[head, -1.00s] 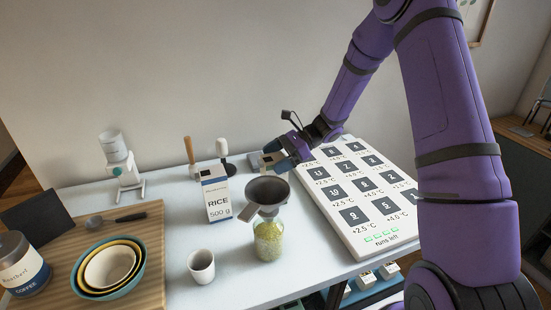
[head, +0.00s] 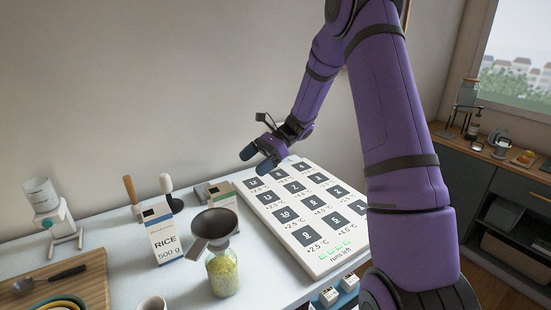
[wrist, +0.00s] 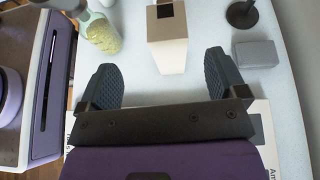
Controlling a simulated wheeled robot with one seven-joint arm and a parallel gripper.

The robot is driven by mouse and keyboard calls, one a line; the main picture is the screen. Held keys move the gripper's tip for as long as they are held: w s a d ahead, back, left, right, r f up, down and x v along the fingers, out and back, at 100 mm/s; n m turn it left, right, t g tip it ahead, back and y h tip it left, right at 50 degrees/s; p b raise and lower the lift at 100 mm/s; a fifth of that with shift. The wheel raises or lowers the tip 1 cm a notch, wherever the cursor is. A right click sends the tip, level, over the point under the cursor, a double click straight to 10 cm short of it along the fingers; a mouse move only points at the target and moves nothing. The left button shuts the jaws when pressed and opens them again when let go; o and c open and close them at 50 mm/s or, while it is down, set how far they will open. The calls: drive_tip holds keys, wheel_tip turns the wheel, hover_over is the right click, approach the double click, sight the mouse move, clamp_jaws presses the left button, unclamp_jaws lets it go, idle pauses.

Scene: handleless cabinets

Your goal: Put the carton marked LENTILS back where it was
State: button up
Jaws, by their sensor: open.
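No LENTILS lettering is legible. My gripper (head: 257,160) is open and empty, above and to the right of this carton, apart from it. In the wrist view a pale carton (wrist: 168,50) with a dark square on top stands beyond my open fingertips; it seems to be the same carton, but its label does not show.
The RICE carton (head: 163,236), a funnel (head: 213,224) on a grain-filled jar (head: 222,272) and a black stand (head: 174,203) are close by. A numbered white board (head: 300,213) lies right. A grey block (wrist: 255,53) sits beside the pale carton in the wrist view.

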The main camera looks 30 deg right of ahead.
drive_tip(key=s+a+r+n+h, duration=0.3)
drive_tip(key=s+r+n+h, duration=0.1)
drive_tip(key=s+r, duration=0.3)
drive_tip(key=s+a+r+n+h, duration=0.3)
drive_tip(key=s+r+n, duration=0.2)
drive_tip(key=s+r, duration=0.25)
drive_tip(key=s+d+r+n+t+h, duration=0.1)
drive_tip(key=s+r+n+t+h, duration=0.1)
drive_tip(key=s, duration=0.7)
drive_tip(key=s+r+n+t+h, duration=0.2)
drive_tip(key=s+n, duration=0.4)
drive_tip(key=s, duration=0.3)
drive_tip(key=shift+d+r+t+h, duration=0.4)
drive_tip(key=shift+t+h, duration=0.4)
drive_tip(key=shift+h, duration=0.2)
